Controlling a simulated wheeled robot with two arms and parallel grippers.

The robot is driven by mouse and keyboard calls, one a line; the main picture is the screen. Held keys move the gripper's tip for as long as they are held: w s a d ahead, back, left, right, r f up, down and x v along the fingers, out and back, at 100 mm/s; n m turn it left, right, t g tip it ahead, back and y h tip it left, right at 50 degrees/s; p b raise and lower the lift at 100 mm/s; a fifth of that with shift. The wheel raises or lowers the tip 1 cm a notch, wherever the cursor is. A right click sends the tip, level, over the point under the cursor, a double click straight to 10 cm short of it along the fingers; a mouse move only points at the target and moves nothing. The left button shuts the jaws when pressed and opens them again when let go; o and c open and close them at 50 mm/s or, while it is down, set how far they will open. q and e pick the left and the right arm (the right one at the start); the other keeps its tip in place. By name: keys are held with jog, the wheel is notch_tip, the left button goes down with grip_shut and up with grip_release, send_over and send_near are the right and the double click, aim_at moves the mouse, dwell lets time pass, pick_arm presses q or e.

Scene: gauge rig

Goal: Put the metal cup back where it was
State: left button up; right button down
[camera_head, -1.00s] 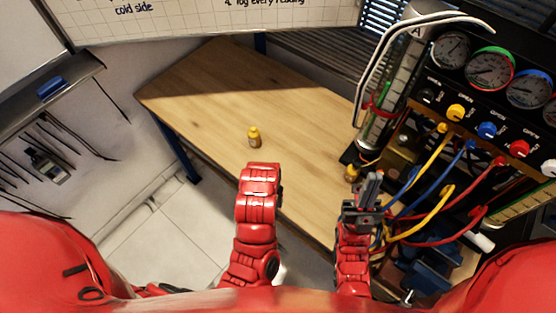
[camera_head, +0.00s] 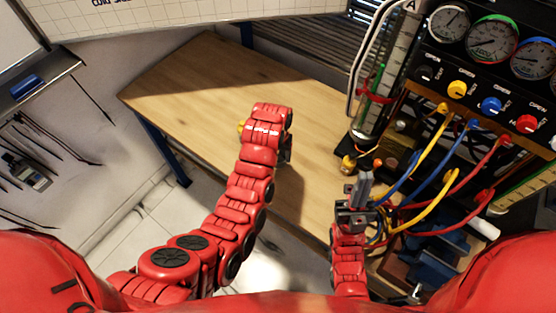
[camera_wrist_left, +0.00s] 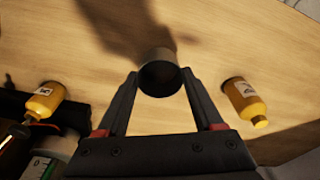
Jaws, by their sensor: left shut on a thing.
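In the left wrist view the metal cup (camera_wrist_left: 159,80), dark and round, sits between the two fingertips of my left gripper (camera_wrist_left: 160,84), which is shut on it. The wooden table is behind it, with a dark shadow beside the cup. I cannot tell whether the cup touches the table. In the head view my left arm reaches over the wooden table (camera_head: 190,85) and hides the cup. My right gripper (camera_head: 361,190) is low by the table's right edge, near the hoses; whether its fingers are open is unclear.
A yellow bottle (camera_head: 241,126) peeks out left of my left arm. Another (camera_head: 348,164) stands by the glass column (camera_head: 378,95). Two labelled yellow bottles (camera_wrist_left: 45,100) (camera_wrist_left: 244,101) flank the cup in the wrist view. Gauges and coloured hoses (camera_head: 425,150) crowd the right. The table's far left is clear.

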pick_arm(q)
notch_tip(320, 180, down, 3)
jog(key=shift+p, duration=1)
jog(key=shift+s+f, duration=0.1)
jog(key=shift+f, duration=0.15)
jog(key=shift+f, duration=0.1)
jog(key=o, duration=0.9)
jog(key=shift+f, duration=0.1)
jog(key=o, duration=0.5)
jog(key=shift+c, duration=0.2)
